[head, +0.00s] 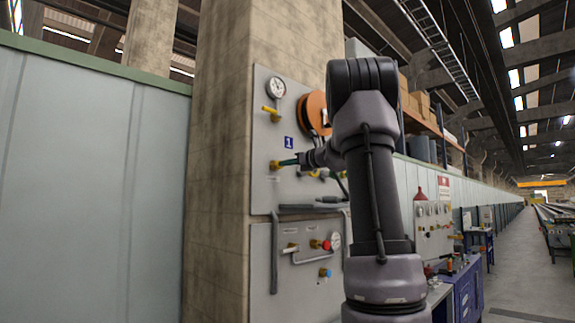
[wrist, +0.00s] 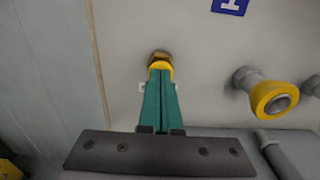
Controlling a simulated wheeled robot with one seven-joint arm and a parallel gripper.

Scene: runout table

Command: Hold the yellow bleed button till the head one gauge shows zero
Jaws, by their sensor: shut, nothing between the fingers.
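The yellow bleed button (head: 274,165) sticks out of the upper grey panel, below the blue "1" plate (head: 289,142). My gripper (head: 294,162) is shut and empty, with its green fingertips at the button. In the wrist view the closed fingertips (wrist: 161,80) overlap the front of the yellow button (wrist: 160,66). They look to be against it, but I cannot tell how far it is pressed. The head one gauge (head: 275,87) is a round white dial at the panel's top left. Its needle is too small to read surely.
A yellow valve handle (head: 270,112) sits under the gauge, beside an orange hose reel (head: 314,112). A yellow-ringed fitting (wrist: 272,98) is right of my fingers. The lower panel (head: 262,270) carries another gauge (head: 335,240), a red knob and a blue knob. A clear aisle (head: 515,270) runs at right.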

